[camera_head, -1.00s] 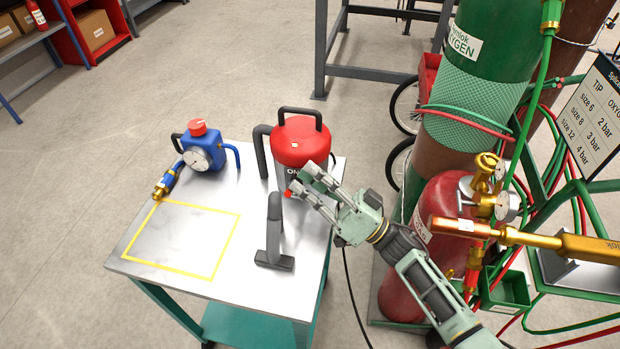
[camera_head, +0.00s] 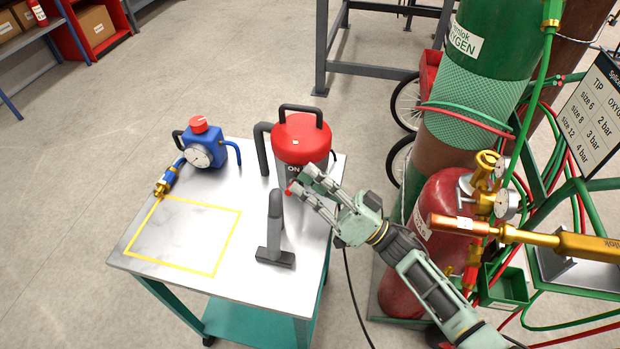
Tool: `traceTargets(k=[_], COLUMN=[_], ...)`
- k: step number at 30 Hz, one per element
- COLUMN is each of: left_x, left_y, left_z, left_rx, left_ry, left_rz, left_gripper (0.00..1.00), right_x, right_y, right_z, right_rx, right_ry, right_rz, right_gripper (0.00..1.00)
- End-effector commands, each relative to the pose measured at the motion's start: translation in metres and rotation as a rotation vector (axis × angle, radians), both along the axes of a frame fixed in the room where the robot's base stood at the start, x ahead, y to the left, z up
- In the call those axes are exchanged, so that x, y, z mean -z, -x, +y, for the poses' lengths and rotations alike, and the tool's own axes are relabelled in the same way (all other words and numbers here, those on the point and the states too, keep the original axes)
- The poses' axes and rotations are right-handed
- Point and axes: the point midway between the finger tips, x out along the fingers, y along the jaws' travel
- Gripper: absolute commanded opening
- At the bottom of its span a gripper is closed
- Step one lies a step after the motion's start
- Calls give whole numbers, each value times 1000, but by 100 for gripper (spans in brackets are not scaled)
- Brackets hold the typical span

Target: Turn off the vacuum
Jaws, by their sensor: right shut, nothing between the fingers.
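The vacuum (camera_head: 301,136) is a red-topped, grey canister with a black handle and the letters "ON" on its front. It stands upright at the back right of the metal-topped cart. Its dark hose and grey floor nozzle (camera_head: 275,256) are in front of it on the cart. My right gripper (camera_head: 300,180) is shut and empty, at the vacuum's front, with its fingers close to the body below the lettering. A small red part shows by the fingertips; I cannot tell if they touch it. The fingers hide part of the vacuum's front. My left gripper is not in view.
A blue pump with a gauge (camera_head: 203,147) stands at the cart's back left. A yellow-outlined area (camera_head: 185,236) on the cart top is empty. Green and red gas cylinders (camera_head: 440,195), hoses and a brass torch (camera_head: 540,240) crowd the right side.

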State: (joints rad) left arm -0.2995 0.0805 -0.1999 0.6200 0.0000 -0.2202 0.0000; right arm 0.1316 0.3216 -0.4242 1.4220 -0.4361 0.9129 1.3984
Motion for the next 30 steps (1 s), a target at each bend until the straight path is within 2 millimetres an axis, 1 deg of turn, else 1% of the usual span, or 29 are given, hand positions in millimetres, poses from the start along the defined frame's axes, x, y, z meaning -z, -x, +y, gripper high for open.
traceTargets(k=[15,30], left_x=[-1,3], left_y=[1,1], left_z=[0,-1], left_rx=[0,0], left_ry=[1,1], left_rz=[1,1], left_gripper=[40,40], right_x=[14,22], right_y=[12,16], right_z=[4,5], right_rx=[-2,-2], right_ry=[2,0], right_rz=[1,0], right_gripper=[0,0])
